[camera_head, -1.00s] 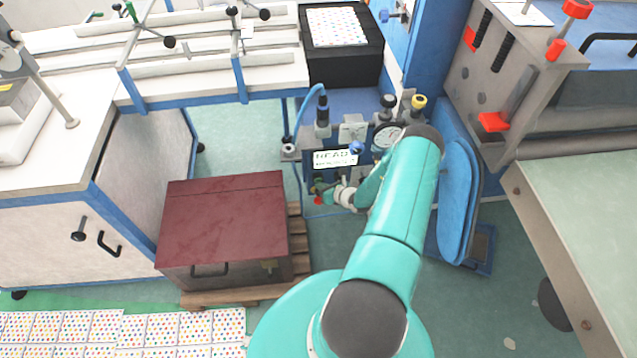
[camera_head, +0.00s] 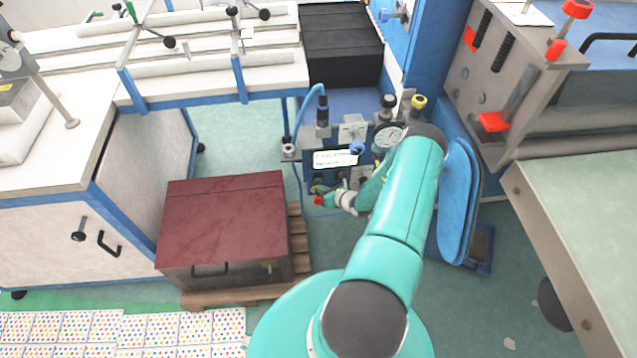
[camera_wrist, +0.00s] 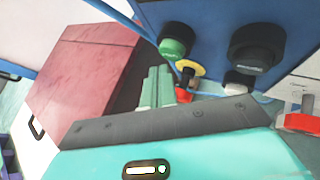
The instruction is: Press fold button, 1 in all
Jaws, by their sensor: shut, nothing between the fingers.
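The control panel (camera_head: 337,176) stands at the centre in the head view, with a small white display (camera_head: 335,159) whose text is too small to read surely. In the wrist view it carries a green button (camera_wrist: 174,44), a red button with a yellow collar (camera_wrist: 190,69), and a large black knob (camera_wrist: 257,46). No fold label is readable. My gripper (camera_wrist: 158,84) is shut and empty, its teal fingers just below the green button and beside the red one. Contact cannot be told. In the head view my gripper (camera_head: 328,197) is small at the panel's lower left.
A dark red box (camera_head: 225,220) on a wooden pallet stands left of the panel. A black box (camera_head: 342,50) with a bare top stands behind. A pressure gauge (camera_head: 388,137) and blue hose (camera_head: 303,110) are close by. Patterned sheets (camera_head: 180,328) lie at the lower left.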

